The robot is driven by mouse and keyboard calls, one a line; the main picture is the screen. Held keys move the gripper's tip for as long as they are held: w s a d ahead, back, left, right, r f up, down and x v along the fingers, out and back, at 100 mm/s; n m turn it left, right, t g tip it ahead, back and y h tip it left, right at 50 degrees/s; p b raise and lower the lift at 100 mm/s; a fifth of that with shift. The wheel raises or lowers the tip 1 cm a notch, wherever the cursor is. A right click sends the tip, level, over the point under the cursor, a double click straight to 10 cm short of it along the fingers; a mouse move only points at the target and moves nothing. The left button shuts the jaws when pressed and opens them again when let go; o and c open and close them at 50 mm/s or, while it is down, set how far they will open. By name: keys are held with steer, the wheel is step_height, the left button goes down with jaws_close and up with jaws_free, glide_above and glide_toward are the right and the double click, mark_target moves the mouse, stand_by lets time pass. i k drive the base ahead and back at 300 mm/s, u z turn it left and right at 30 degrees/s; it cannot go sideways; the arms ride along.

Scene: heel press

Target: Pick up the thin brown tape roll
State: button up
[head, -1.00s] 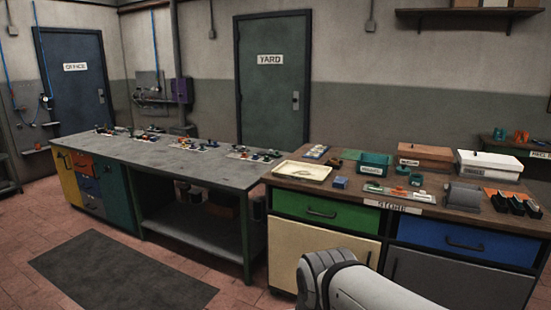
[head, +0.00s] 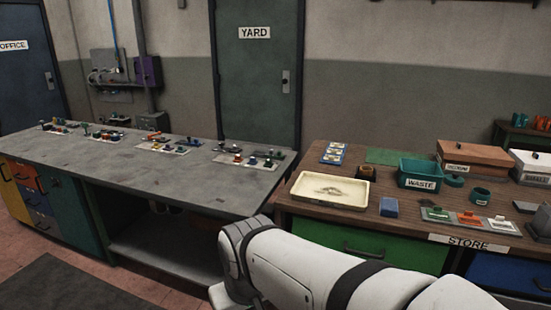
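A small brown thing (head: 366,172) stands on the wooden store counter (head: 420,222), just behind the right end of the cream tray. It may be the brown tape roll, but it is too small to tell its shape or thickness. Two teal round things, one behind (head: 453,181) and one in front (head: 480,196), sit right of the teal waste bin; they look like rolls or cups. My white arm crosses the bottom of the view in front of the counter. My gripper is not in view.
A cream tray (head: 329,190), a blue block (head: 389,207) and a teal waste bin (head: 421,174) stand on the counter. Lidded boxes (head: 484,160) are behind at right. A long grey bench (head: 150,180) with small parts on cards adjoins at left.

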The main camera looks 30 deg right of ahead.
mark_target(366, 172)
steer(key=z, duration=0.45)
steer(key=i, duration=1.2)
steer(key=z, duration=1.2)
steer(key=i, duration=0.55)
steer(key=z, duration=0.3)
steer(key=k, duration=0.9)
steer(key=z, duration=0.15)
steer(key=i, duration=0.9)
steer(key=u, duration=0.05)
